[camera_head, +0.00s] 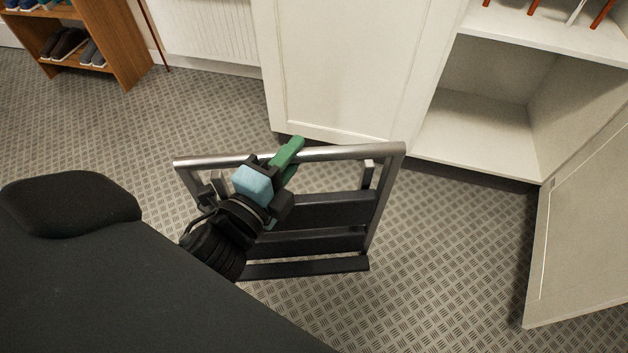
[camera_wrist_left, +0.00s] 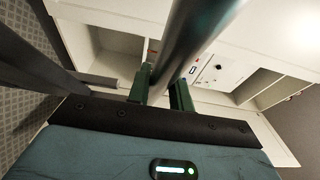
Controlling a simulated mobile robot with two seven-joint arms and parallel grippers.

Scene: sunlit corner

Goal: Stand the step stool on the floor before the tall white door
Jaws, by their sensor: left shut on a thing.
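The step stool (camera_head: 335,208) has a silver tubular frame and dark steps; it is in the middle of the head view. My left gripper (camera_head: 288,153) is shut on its top silver rail, a little left of the rail's right half. In the left wrist view the rail (camera_wrist_left: 197,38) runs between the green fingers of my left gripper (camera_wrist_left: 162,90). The tall white door (camera_head: 345,65) is shut and stands just beyond the rail. The stool's lower part is partly hidden by my arm; I cannot tell whether its feet touch the floor. My right gripper is out of view.
Right of the door is an open white cabinet (camera_head: 485,115), its open door (camera_head: 580,235) reaching out over the floor. A wooden shoe rack (camera_head: 125,50) and a radiator (camera_head: 210,28) are at the back left. The patterned floor (camera_head: 190,115) is clear between them.

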